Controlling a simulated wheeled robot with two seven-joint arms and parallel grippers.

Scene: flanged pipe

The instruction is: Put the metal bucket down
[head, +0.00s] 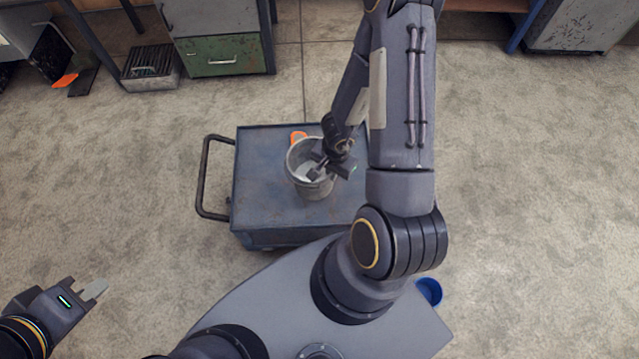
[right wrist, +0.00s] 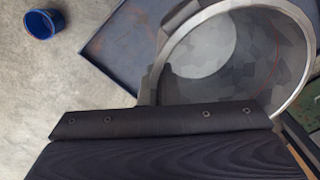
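The metal bucket (head: 314,188) is grey, round and open at the top. In the head view it is upright or nearly so over the blue cart top (head: 265,195); I cannot tell whether its base touches the top. My right gripper (head: 318,171) reaches in from the upper right and is shut on the bucket's rim. The right wrist view shows the bucket (right wrist: 285,85) close up, with its rim and inside facing the camera.
An orange object (head: 298,137) lies on the cart behind the bucket. The cart's handle (head: 204,180) sticks out left. A blue container (head: 429,291) stands on the floor at the lower right. Cabinets (head: 222,55) line the back. The cart's left side is clear.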

